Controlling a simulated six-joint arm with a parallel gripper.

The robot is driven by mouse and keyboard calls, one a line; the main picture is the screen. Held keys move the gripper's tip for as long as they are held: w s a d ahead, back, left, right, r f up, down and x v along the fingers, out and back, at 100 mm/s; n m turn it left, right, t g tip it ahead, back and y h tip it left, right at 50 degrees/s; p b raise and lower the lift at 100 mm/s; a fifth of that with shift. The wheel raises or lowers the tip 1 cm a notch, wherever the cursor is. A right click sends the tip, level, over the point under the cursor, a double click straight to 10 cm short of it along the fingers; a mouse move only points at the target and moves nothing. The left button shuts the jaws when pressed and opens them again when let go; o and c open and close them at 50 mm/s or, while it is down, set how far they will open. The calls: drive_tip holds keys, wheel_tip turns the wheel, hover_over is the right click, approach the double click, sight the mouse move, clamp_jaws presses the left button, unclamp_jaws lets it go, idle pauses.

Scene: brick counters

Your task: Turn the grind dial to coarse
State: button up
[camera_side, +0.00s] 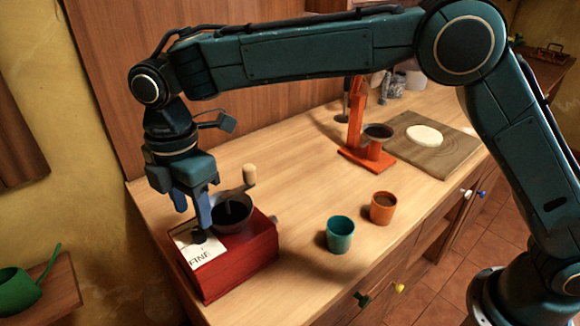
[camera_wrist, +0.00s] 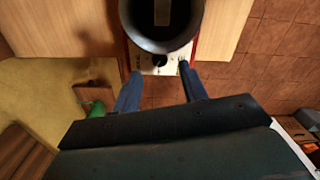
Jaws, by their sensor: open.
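The red grinder (camera_side: 240,262) stands at the counter's left end. It has a dark hopper (camera_side: 231,212) and a crank with a wooden knob (camera_side: 249,174). A white plate (camera_side: 186,243) on its top carries the word FINE and the small black grind dial (camera_side: 199,237). My gripper (camera_side: 193,217) points down over the plate, its blue fingers apart and empty. In the wrist view the dial (camera_wrist: 160,60) appears between and slightly beyond the fingertips (camera_wrist: 160,68). I cannot tell whether they touch it or where the dial points.
A teal cup (camera_side: 340,236) and an orange cup (camera_side: 383,208) stand right of the grinder. An orange press (camera_side: 355,135) stands behind them, beside a board (camera_side: 462,150) with a pale round piece. The hopper and crank are close to my gripper.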

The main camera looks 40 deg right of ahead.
sight(197, 230)
drive_tip(key=shift+f, duration=2.2)
drive_tip(key=shift+c, duration=0.2)
clamp_jaws()
